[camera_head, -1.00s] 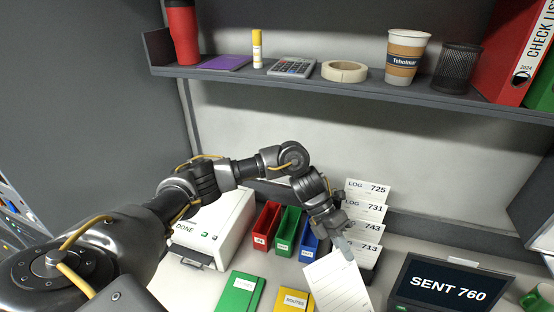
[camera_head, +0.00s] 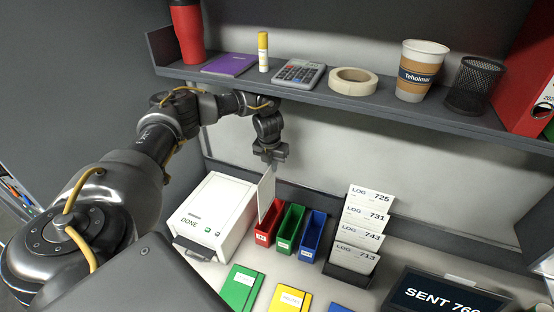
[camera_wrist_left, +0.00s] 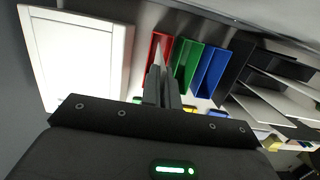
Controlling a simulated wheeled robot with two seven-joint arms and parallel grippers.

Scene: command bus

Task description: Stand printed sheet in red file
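The white printed sheet (camera_head: 266,192) hangs nearly upright, seen almost edge-on, below my left gripper (camera_head: 272,160). In the left wrist view the gripper's two fingers (camera_wrist_left: 162,88) are closed together on the sheet's thin edge (camera_wrist_left: 160,58). The red file (camera_head: 265,231) is a narrow open-topped holder right of the white printer. The sheet's lower end overlaps the red file's left side in the head view; I cannot tell whether it is inside. The red file also shows in the left wrist view (camera_wrist_left: 152,48). My right gripper is not in view.
A green file (camera_head: 287,234) and a blue file (camera_head: 310,240) stand right of the red one. The white printer (camera_head: 215,212) is close on the left. A rack of log cards (camera_head: 363,222) stands further right. A loaded shelf (camera_head: 330,96) runs above.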

